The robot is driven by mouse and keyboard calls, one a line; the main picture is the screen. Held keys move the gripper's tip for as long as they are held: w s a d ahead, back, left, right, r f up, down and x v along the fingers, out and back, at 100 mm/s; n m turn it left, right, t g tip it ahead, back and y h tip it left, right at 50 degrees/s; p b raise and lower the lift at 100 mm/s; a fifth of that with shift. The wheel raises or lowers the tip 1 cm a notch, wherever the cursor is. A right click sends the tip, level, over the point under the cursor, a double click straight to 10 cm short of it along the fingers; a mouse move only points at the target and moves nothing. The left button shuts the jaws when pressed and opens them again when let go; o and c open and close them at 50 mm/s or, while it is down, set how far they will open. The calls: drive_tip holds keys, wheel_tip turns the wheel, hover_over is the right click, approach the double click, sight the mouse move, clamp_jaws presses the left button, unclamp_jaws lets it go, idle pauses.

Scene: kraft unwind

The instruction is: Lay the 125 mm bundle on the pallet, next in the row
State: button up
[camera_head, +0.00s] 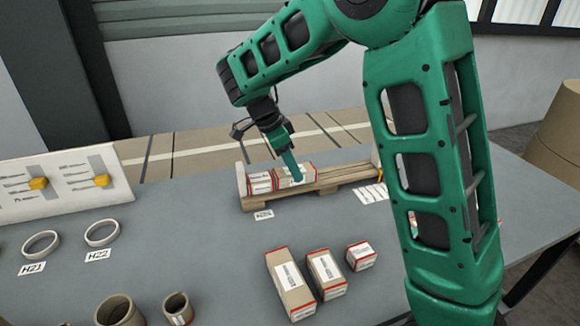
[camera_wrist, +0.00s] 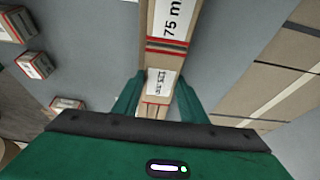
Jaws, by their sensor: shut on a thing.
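My gripper (camera_head: 296,178) is at the pallet (camera_head: 345,190), its fingers pointing down. In the wrist view my gripper (camera_wrist: 158,98) is shut on a kraft bundle (camera_wrist: 160,83) with red bands and a white label, a finger on each side. The held bundle (camera_head: 284,178) is partly hidden by a finger in the head view. It sits low over the pallet, beside a labelled bundle (camera_head: 260,184) at the pallet's left end. I cannot tell whether it rests on the slats. The wrist view shows "75 m" on the neighbouring bundle (camera_wrist: 168,20). The held bundle's size is unreadable.
Three other bundles, long (camera_head: 288,285), medium (camera_head: 326,274) and short (camera_head: 362,256), stand on the table in front. The pallet's right part shows bare slats.

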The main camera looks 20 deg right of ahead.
drive_tip(key=shift+f, duration=0.15)
drive_tip(key=o, duration=1.5)
drive_tip(key=v, duration=1)
drive_tip(key=shift+w+a+r, duration=0.1)
drive_tip(key=shift+a+r, duration=0.15)
drive_tip(key=shift+r, duration=0.05)
